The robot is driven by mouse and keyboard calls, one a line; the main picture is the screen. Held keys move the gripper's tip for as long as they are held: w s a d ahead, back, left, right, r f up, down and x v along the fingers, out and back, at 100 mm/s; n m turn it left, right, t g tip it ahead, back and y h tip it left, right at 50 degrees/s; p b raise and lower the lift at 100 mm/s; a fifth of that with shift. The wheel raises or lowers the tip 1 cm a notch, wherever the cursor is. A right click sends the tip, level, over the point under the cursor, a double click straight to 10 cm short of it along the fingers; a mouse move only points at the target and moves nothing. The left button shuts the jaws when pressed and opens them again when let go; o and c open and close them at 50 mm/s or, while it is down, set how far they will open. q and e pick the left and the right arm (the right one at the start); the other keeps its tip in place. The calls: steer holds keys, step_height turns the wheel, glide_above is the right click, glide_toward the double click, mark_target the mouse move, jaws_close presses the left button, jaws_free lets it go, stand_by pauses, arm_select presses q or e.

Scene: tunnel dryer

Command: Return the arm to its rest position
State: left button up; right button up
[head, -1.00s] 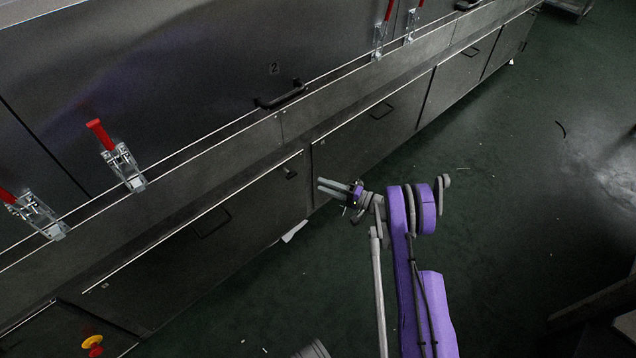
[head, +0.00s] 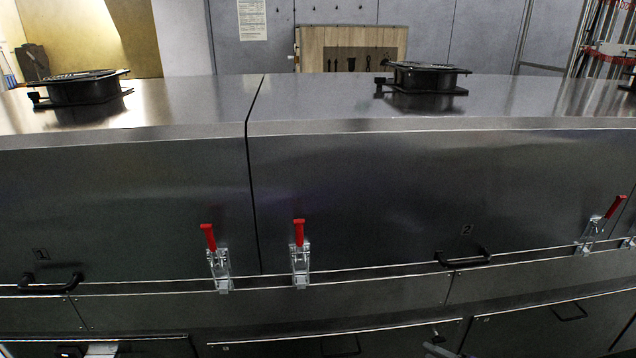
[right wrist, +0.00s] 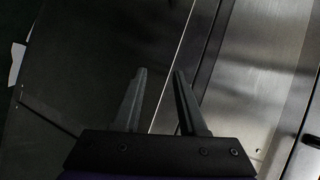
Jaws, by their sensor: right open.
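My right gripper (right wrist: 160,76) shows in the right wrist view with its two grey fingers apart and nothing between them. Behind the fingers are a dark panel (right wrist: 75,65) and a bright metal edge running steeply across the picture. I cannot tell the distance from the fingertips to the metal. In the head view only a small grey piece shows at the bottom edge, right of the middle; it looks like part of my right gripper. The rest of that arm is out of that view. My left gripper is in neither view.
The steel tunnel dryer (head: 350,185) fills the head view. Red-handled toggle clamps (head: 300,255) and black handles (head: 463,257) line its front. Black round fittings (head: 425,78) stand on top. No floor shows in the head view.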

steer(key=s+a+r+n+g+h, duration=0.2)
steer(key=s+a+r+g, duration=0.15)
steer(key=s+a, duration=0.35)
steer(key=s+a+r+n+g+h, duration=0.1)
steer(key=s+a+r+n+g, duration=0.15)
steer(key=s+a+r, duration=0.4)
steer(key=s+a+f+n+g+h, duration=0.15)
steer(key=s+n+h, duration=0.35)
steer(key=s, duration=1.4)
arm_select(q)
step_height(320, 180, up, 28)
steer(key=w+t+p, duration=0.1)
steer(key=p, duration=2.3)
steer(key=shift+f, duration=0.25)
arm_select(e)
step_height(320, 180, up, 28)
steer(key=w+t, duration=0.1)
steer(key=shift+w+t, duration=0.15)
steer(key=shift+t, duration=0.2)
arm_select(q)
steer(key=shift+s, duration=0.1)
arm_select(e)
steer(key=shift+d, duration=0.1)
